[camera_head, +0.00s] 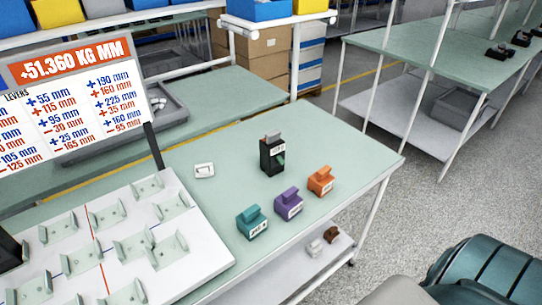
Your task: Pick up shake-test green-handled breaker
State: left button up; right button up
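Neither of my grippers can be made out in the head view.
Teal (251,222), purple (288,204) and orange (320,181) blocks stand in front of the breaker. A white board with clear brackets (122,255) and a sign (75,95) fill the left.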

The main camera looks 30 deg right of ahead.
aim_at(272, 147)
jog(key=l, duration=0.75)
jog(key=k+l+u, duration=0.1)
jog(key=l, duration=0.65)
jog(key=k+l, duration=0.15)
jog(key=l, duration=0.6)
